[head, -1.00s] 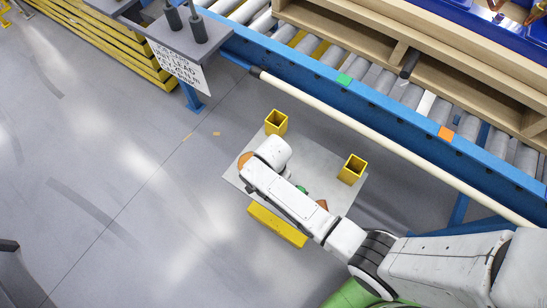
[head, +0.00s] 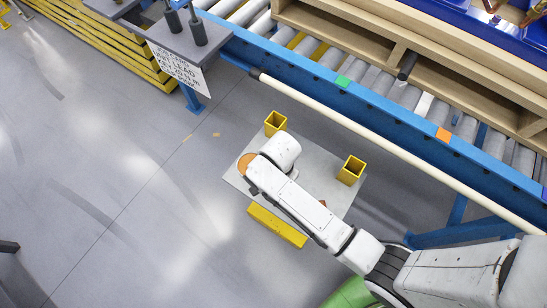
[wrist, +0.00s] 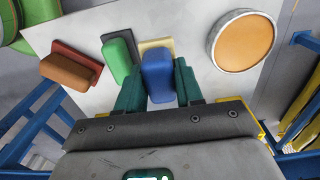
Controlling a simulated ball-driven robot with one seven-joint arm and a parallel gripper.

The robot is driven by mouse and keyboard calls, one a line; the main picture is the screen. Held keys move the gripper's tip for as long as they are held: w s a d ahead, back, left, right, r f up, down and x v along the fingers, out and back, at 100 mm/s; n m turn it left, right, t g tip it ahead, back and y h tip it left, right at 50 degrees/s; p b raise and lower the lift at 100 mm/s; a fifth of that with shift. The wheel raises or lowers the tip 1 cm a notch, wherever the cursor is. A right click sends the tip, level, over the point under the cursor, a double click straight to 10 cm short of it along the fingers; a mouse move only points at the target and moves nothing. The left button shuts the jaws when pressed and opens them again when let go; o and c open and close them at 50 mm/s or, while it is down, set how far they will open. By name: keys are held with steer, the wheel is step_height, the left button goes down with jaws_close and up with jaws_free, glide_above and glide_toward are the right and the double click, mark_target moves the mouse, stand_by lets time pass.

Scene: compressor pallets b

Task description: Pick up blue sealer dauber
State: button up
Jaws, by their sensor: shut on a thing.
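The blue sealer dauber (wrist: 157,76) shows in the wrist view as a rounded blue block. My gripper (wrist: 158,84) has its two teal fingers on either side of the block and is shut on it. Whether it touches the surface below is unclear. A tan plate (wrist: 156,43) shows just behind the blue block. A green block (wrist: 118,56) stands close to its left, near the left finger. In the head view, my arm hides the gripper and the blue dauber.
A brown-red block (wrist: 70,66) lies further left, and a round orange-topped thing (wrist: 243,41) lies right. They rest on a pale board (head: 234,179) with yellow square cups (head: 276,123) (head: 351,170) along its far side. A blue-framed roller conveyor (head: 390,112) stands beyond.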

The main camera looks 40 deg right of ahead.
steer(key=s+r, duration=0.7)
steer(key=s, duration=0.4)
steer(key=shift+s+d, duration=0.2)
steer(key=shift+d, duration=0.1)
steer(key=shift+f, duration=0.1)
steer(key=o, duration=0.5)
steer(key=c, duration=0.4)
